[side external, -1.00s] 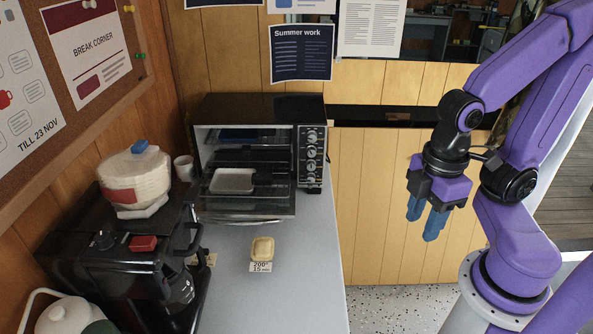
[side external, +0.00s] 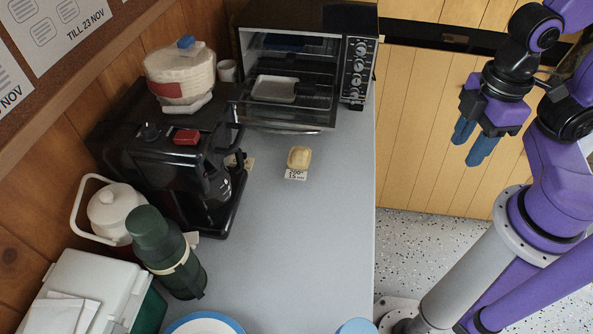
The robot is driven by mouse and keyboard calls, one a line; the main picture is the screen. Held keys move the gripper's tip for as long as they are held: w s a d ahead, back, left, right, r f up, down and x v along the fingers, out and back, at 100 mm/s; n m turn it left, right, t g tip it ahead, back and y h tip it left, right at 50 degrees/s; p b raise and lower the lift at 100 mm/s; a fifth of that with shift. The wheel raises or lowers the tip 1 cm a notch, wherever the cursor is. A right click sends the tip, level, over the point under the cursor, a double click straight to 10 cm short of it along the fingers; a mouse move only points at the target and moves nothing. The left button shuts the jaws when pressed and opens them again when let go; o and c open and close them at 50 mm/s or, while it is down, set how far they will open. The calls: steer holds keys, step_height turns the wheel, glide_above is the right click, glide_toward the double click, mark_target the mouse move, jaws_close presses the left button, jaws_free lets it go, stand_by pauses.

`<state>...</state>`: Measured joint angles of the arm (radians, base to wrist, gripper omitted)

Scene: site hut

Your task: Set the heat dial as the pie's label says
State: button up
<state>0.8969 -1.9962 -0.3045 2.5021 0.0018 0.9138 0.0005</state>
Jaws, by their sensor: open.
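The pie (side external: 299,157) is a small pale block on the grey counter in front of the toaster oven. Its white label (side external: 296,174) lies against its near side and reads 200° and 15, with small blurred text after the 15. The toaster oven (side external: 305,20) stands at the back of the counter with its door down and a pale tray (side external: 273,89) inside. Its control panel (side external: 357,70) on the right has several dials in a column; their settings are too small to read. My gripper (side external: 473,145) is open and empty, pointing down, right of the counter and apart from everything.
The counter's middle right is clear.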

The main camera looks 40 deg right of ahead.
steer(key=shift+o, duration=1.3)
steer(key=n+t+h, duration=1.1)
steer(key=t+h, duration=0.2)
glide_toward(360, 53)
steer(key=x, duration=0.8)
steer(key=shift+w+d+r, duration=0.1)
steer(key=shift+w+d, duration=0.05)
steer(key=shift+d, duration=0.05)
steer(key=shift+c, duration=0.3)
jaws_close()
